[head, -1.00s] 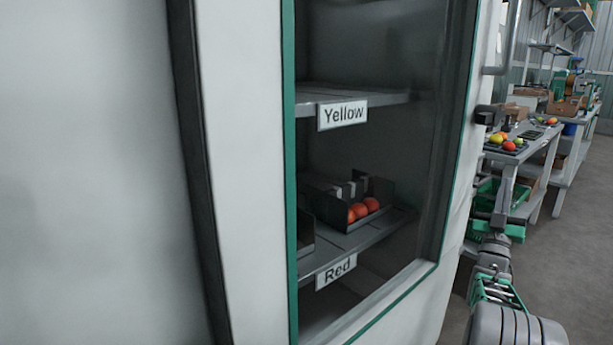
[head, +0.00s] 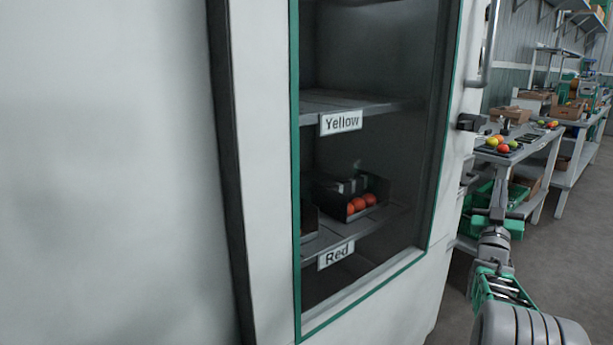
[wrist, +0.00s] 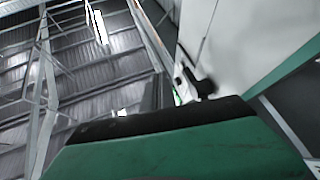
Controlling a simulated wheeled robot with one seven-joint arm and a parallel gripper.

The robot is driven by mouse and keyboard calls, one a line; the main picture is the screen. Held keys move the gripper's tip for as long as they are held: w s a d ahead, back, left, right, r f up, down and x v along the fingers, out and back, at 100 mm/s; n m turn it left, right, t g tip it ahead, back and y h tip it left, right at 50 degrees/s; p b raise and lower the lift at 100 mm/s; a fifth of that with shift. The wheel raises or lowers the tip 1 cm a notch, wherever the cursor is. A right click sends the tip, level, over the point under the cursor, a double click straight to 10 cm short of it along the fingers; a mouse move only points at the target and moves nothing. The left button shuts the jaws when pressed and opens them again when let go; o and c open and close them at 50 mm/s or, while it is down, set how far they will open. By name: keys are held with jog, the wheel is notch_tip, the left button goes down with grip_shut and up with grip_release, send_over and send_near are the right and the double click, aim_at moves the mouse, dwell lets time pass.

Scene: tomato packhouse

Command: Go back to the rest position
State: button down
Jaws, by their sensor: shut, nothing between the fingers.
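My gripper (head: 499,192) shows at the right of the head view, at the end of my raised grey and green arm. It looks narrow and shut, with nothing visible held in it. It is in front of the work table and to the right of the cabinet, apart from the cabinet's glass front as far as the picture shows. In the wrist view a green surface with a dark edge fills the bottom, and I cannot make out the fingertips there.
A white cabinet (head: 265,130) with a green-edged glass door fills the left and middle. Inside, a dark tray (head: 377,187) of red tomatoes stands on the shelf labelled Red (head: 336,255). Work tables (head: 541,150) with produce stand at right. The floor (head: 556,262) is open there.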

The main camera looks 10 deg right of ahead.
jog(key=w+a+r+n+g+y+p, duration=0.1)
jog(key=w+a+r+g+y+p, duration=0.15)
jog(key=a+p, duration=0.4)
jog(key=w+a+r+g+y+p, duration=0.1)
jog(key=a+r+y+p, duration=0.35)
jog(key=a, duration=0.25)
jog(key=s+a+r+n+g+y+p, duration=0.1)
jog(key=s+a+g+y+p, duration=0.1)
jog(key=a+p, duration=0.35)
jog(key=s+a+r+n+g+y+p, duration=0.1)
jog(key=s+a+y+p, duration=0.2)
jog(key=a, duration=0.4)
jog(key=s+a+n+g+y+p, duration=0.1)
jog(key=s+a+g+p, duration=0.4)
jog(key=s, duration=0.8)
jog(key=s+a+f+n+g+y+p, duration=0.1)
jog(key=s+a+g+y+p, duration=0.1)
jog(key=s+a+g+p, duration=0.3)
jog(key=s+a+p, duration=0.4)
jog(key=s+a, duration=0.2)
jog(key=s, duration=0.3)
jog(key=shift+s+a+f+n, duration=0.15)
jog(key=shift+a+f+n, duration=0.1)
jog(key=shift+f+n, duration=0.05)
